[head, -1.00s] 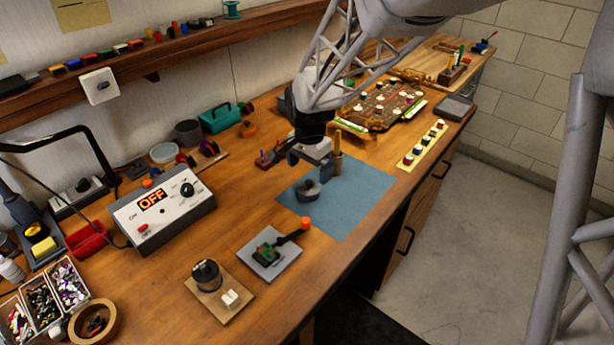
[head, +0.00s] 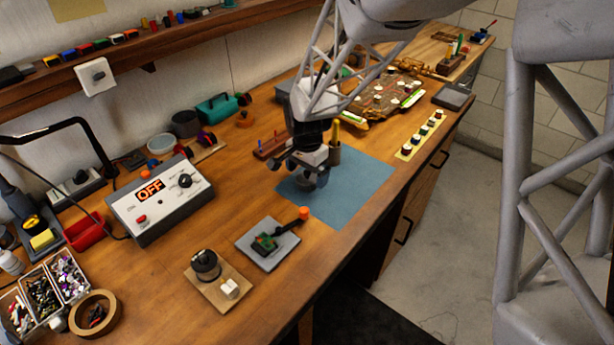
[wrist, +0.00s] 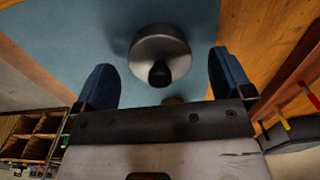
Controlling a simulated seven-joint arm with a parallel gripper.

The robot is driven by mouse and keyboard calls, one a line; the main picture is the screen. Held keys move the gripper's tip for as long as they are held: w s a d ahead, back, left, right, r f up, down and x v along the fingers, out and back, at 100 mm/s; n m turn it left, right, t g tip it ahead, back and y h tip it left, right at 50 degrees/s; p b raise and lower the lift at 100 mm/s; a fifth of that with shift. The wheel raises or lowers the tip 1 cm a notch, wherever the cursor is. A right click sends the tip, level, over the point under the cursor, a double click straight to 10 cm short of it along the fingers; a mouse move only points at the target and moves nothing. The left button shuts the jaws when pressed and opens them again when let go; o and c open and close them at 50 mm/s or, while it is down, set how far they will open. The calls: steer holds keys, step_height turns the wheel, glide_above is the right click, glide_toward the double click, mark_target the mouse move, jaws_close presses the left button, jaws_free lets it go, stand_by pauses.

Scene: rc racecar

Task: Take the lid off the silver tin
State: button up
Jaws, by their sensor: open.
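The silver tin (wrist: 160,50) is a round grey tin with a dark knob (wrist: 160,74) on top of its lid. It stands on the blue mat (head: 350,195). In the wrist view the tin lies between and beyond my two spread fingers, with space on both sides. My gripper (head: 306,172) is open, pointing down over the tin, and hides much of it in the head view. In the wrist view my gripper (wrist: 163,78) holds nothing. The lid appears seated on the tin; the tin's side is mostly hidden.
The control box (head: 160,198) stands further left. The right of the mat is clear.

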mark_target(308, 172)
steer(key=shift+c, duration=0.5)
steer(key=c, duration=0.9)
steer(key=shift+r, duration=0.1)
steer(key=shift+r, duration=0.85)
steer(key=shift+s+r, duration=0.2)
steer(key=shift+r, duration=0.65)
steer(key=s+d, duration=0.1)
steer(key=s, duration=0.4)
steer(key=s+d+r, duration=0.1)
steer(key=s, duration=0.4)
steer(key=s+d, duration=0.1)
steer(key=s, duration=0.4)
steer(key=shift+s+r, duration=0.15)
steer(key=shift+r, duration=0.05)
